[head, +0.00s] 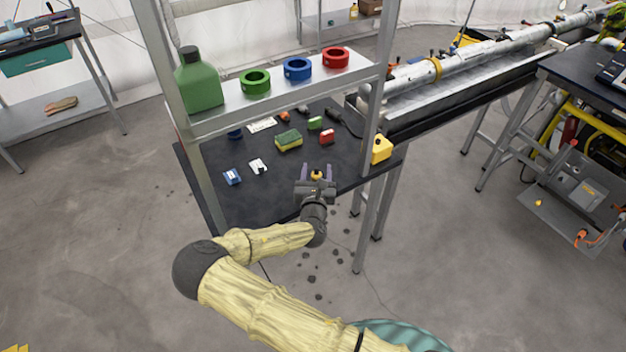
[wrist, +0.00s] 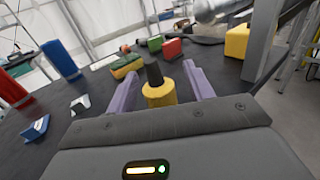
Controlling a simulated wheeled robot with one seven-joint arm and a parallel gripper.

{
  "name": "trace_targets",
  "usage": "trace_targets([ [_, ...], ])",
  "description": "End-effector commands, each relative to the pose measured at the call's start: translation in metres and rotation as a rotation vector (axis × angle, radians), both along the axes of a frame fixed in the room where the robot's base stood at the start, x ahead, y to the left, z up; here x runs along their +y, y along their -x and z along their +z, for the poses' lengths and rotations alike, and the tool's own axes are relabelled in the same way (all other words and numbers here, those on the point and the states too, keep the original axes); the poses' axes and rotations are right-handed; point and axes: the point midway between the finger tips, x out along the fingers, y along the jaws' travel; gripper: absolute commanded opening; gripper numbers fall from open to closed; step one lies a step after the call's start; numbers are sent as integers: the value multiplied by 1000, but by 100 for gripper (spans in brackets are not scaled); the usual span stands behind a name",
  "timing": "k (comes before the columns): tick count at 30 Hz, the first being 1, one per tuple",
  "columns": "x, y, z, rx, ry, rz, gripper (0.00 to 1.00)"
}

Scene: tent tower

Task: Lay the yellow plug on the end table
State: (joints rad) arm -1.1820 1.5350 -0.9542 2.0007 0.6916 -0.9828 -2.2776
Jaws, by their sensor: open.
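The yellow plug (wrist: 160,95), with a black upper part, stands upright between the two purple fingers of my gripper (wrist: 157,88) in the wrist view. The fingers are apart, one on each side, and I cannot tell whether either touches it. In the head view my gripper (head: 317,172) is over the near edge of the black-topped table (head: 240,205), with the yellow plug (head: 317,176) small between its fingers. I cannot tell which table is the end table; another black-topped table (head: 590,78) stands at the right.
A shelf (head: 290,97) above the table holds a green jug (head: 198,82) and three coloured rings. A sponge (head: 288,140), a yellow container (head: 381,149) and several small items lie on the table. A metal post (head: 372,120) rises right of my gripper.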

Motion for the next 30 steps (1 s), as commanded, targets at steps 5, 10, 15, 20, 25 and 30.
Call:
trace_targets([
  [5,0,0,0,0,0,0,52],
  [10,0,0,0,0,0,1,52],
  [15,1,0,0,0,0,1,19],
  [20,1,0,0,-1,-1,1,0],
  [25,1,0,1,-1,-1,1,0],
  [30,1,0,12,-3,-2,1,0],
])
